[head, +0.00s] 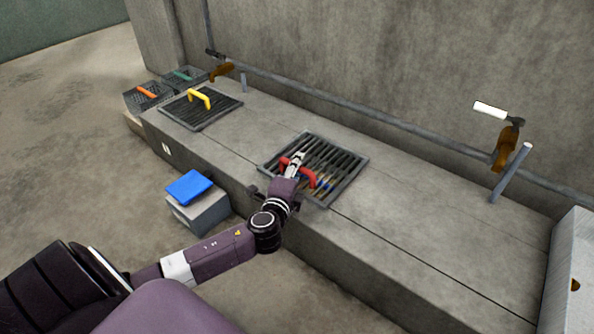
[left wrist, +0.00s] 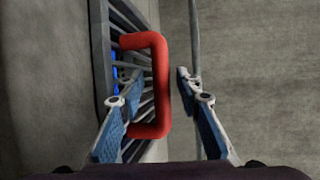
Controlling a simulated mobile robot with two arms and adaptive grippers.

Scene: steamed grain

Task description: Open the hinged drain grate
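A dark barred drain grate (head: 345,165) with a red handle (head: 309,178) lies in the top of the concrete ledge and looks flat in its frame. My left gripper (head: 294,160) is over this grate at the handle. In the left wrist view, the red handle (left wrist: 160,85) stands between the two parted fingers of the left gripper (left wrist: 160,85). One finger reaches through the handle's loop, the other is outside it with a gap. The arm and gripper hide part of the grate in the head view. My right gripper is not in view.
A second grate with a yellow handle (head: 199,97) lies farther left on the concrete ledge (head: 430,220). Crates (head: 148,94) stand beyond it. A grey box with a blue lid (head: 189,186) stands on the floor in front. A pipe (head: 400,125) with valve levers runs along the wall.

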